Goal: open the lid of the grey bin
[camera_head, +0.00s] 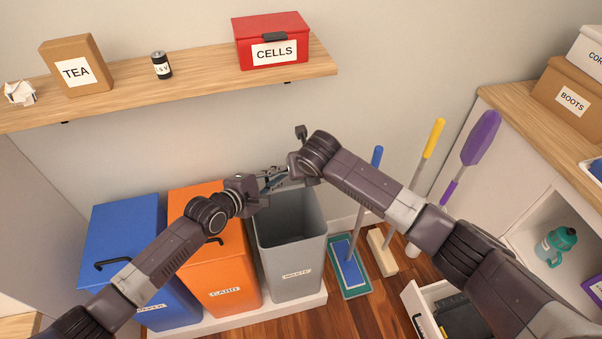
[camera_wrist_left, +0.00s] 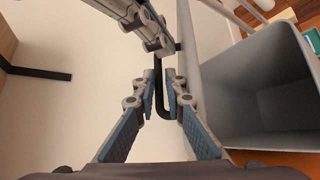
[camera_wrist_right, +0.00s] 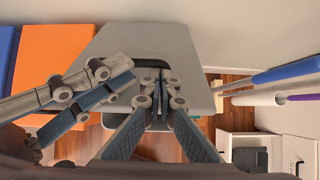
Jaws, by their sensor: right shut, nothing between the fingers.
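The grey bin (camera_head: 290,262), labelled WASTE, stands at the right end of a row of bins, and its open inside shows. Its grey lid (camera_wrist_right: 150,50) is raised and seen edge-on in the left wrist view (camera_wrist_left: 187,50). A black handle (camera_wrist_left: 159,80) is on the lid. My left gripper (camera_wrist_left: 161,95) has its fingertips on either side of this handle; whether they grip it is unclear. My right gripper (camera_wrist_right: 158,85) is shut and empty, close to the handle and the left fingers. In the head view my arms partly hide the lid.
An orange bin (camera_head: 228,265) and a blue bin (camera_head: 115,225) stand to the left. A wooden shelf (camera_head: 200,88) with a red CELLS box (camera_head: 272,42) is above. Mops and brushes stand on the right, near an open drawer (camera_head: 418,300).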

